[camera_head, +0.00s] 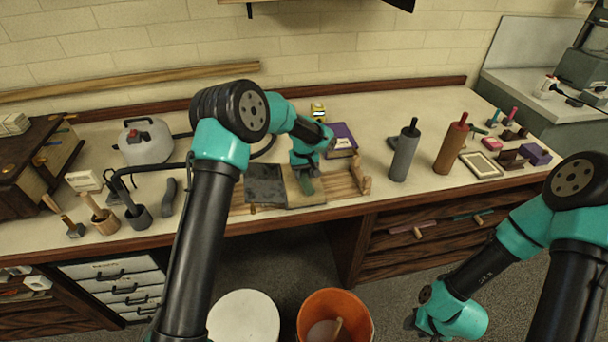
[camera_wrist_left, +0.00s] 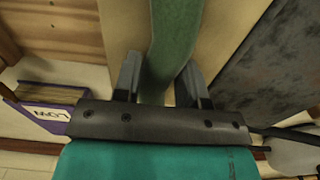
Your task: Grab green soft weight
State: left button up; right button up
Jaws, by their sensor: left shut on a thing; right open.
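The green soft weight (camera_wrist_left: 172,45) is a long green strip between the fingers of my left gripper (camera_wrist_left: 160,82) in the left wrist view. My left gripper (camera_head: 308,178) is shut on it. In the head view a small part of the green weight (camera_head: 307,186) shows below the gripper, over a pale board on the bench. I cannot tell whether the weight touches the board. My right gripper (camera_head: 412,322) is low in front of the bench, apart from everything; its fingers are mostly hidden by the wrist.
A dark slab (camera_head: 265,184) lies left of the pale board, and a purple box (camera_head: 342,138) is behind it. A grey bottle (camera_head: 404,152) and a brown bottle (camera_head: 451,146) stand to the right. An orange bucket (camera_head: 357,311) and a white-topped bucket (camera_head: 243,318) stand on the floor.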

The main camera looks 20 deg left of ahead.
aim_at(304, 173)
pick_arm(q)
jog(key=shift+r, duration=0.15)
jog(key=shift+r, duration=1.5)
jog(key=shift+s+d+r, duration=0.1)
jog(key=shift+s+r, duration=0.1)
jog(key=shift+s, duration=0.05)
jog(key=s+d+r, duration=0.1)
jog(key=s+d, duration=0.3)
jog(key=s, duration=1.1)
jog(key=shift+d+r, duration=0.15)
